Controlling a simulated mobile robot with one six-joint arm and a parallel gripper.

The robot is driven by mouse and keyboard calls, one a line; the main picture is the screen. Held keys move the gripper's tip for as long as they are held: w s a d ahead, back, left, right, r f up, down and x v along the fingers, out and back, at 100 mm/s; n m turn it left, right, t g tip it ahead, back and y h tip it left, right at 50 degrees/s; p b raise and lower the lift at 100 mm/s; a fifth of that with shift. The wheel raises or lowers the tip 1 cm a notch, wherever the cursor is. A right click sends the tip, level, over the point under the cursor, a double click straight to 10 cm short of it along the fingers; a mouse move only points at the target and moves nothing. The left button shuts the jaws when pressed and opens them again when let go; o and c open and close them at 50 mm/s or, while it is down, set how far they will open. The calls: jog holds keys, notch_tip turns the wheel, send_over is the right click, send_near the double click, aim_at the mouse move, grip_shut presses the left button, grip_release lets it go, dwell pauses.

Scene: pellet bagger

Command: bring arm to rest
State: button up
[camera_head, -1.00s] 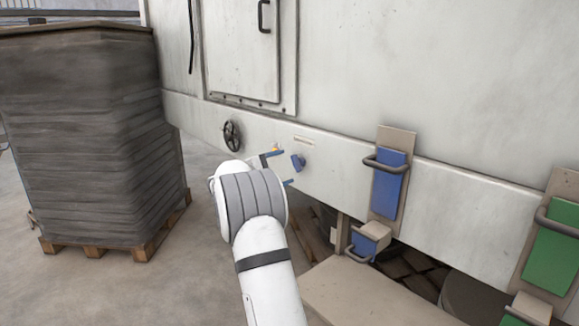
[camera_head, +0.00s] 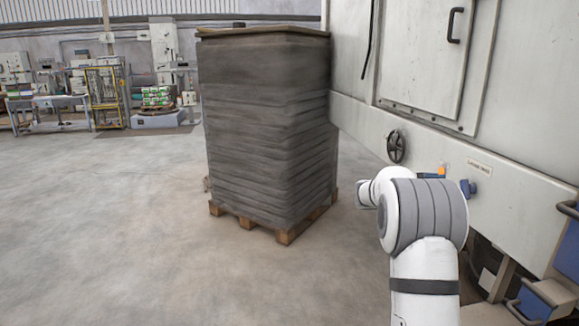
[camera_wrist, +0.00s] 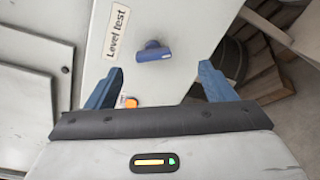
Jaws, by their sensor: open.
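My gripper (camera_wrist: 160,68) shows in the wrist view with its two blue fingers spread apart and nothing between them. It faces the pale machine panel, beyond the fingertips. A blue knob (camera_wrist: 153,52) on that panel appears between the fingers, and an orange button (camera_wrist: 130,102) shows beside the left finger. In the head view my white arm (camera_head: 425,235) stands at the lower right, bent toward the machine. The arm hides most of the gripper there. The blue knob (camera_head: 467,187) and the orange button (camera_head: 442,171) show just past it.
The pale machine (camera_head: 500,150) fills the right side, with a black handwheel (camera_head: 396,146) and a "Level test" label (camera_wrist: 117,33). A tall wrapped stack (camera_head: 265,130) on a wooden pallet (camera_head: 288,235) stands left of the arm. Open concrete floor (camera_head: 110,230) lies farther left.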

jog(key=s+a+r+m+y+p, duration=0.3)
jog(key=s+a+y+p, duration=0.5)
jog(key=s+a, duration=0.8)
jog(key=s+a+r+m+t+y+p, duration=0.1)
jog(key=s+a+r+m+y+p, duration=0.2)
jog(key=s+a+y+p, duration=0.5)
jog(key=s+a+y, duration=0.1)
jog(key=s+a, duration=0.7)
jog(key=s, duration=0.3)
jog(key=shift+s+r+p, duration=0.2)
jog(key=shift+s+p, duration=0.05)
jog(key=shift+p, duration=0.05)
